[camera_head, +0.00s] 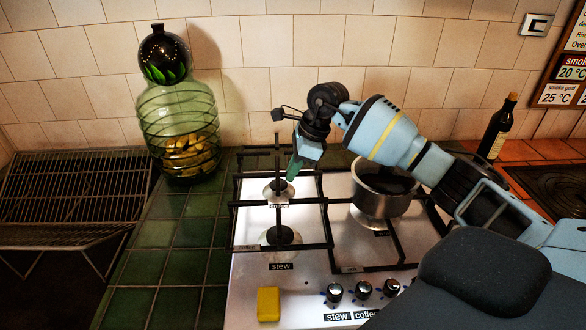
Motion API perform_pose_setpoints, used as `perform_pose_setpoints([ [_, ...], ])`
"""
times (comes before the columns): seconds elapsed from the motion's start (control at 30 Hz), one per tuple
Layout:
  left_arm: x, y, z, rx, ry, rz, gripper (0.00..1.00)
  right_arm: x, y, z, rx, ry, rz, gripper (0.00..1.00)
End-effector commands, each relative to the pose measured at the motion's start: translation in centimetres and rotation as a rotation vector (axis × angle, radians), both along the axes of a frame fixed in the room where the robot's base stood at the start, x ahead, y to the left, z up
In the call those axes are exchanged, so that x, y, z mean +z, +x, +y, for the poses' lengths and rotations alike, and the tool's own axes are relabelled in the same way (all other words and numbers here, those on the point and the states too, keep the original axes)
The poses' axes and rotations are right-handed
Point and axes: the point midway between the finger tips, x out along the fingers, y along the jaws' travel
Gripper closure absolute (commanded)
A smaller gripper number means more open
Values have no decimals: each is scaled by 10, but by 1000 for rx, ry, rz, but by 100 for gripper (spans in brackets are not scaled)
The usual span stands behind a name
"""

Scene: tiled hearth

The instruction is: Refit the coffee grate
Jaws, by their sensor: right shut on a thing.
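The steel hob (246,275) carries black grate bars over its left burners. The left grate (300,203) lies around the rear burner (272,188), labelled "coffee", and the front burner (281,237), labelled "stew". Whether it is one grate or two, and whether it sits level, I cannot tell. My right gripper (294,172) reaches in from the right and points down at the rear of this grate. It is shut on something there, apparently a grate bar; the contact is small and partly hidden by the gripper. My left gripper is out of view.
A steel pot (384,190) stands on the right burner beneath my right arm. A yellow block (268,304) lies front left, beside the knobs (362,289). A glass jar (178,125) and wire rack (75,190) stand left, a dark bottle (497,130) right. Green tiles (170,270) are clear.

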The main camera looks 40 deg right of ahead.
Motion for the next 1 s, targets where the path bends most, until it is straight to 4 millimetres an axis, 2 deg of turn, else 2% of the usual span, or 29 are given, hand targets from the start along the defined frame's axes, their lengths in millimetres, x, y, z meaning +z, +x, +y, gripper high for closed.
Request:
perform_pose_setpoints([
  [0.17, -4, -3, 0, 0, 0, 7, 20, -4, 1, 0, -1, 3, -7, 100],
  [1.0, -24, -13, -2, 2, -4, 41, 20, -54, 1, 0, -2, 2, -6, 100],
])
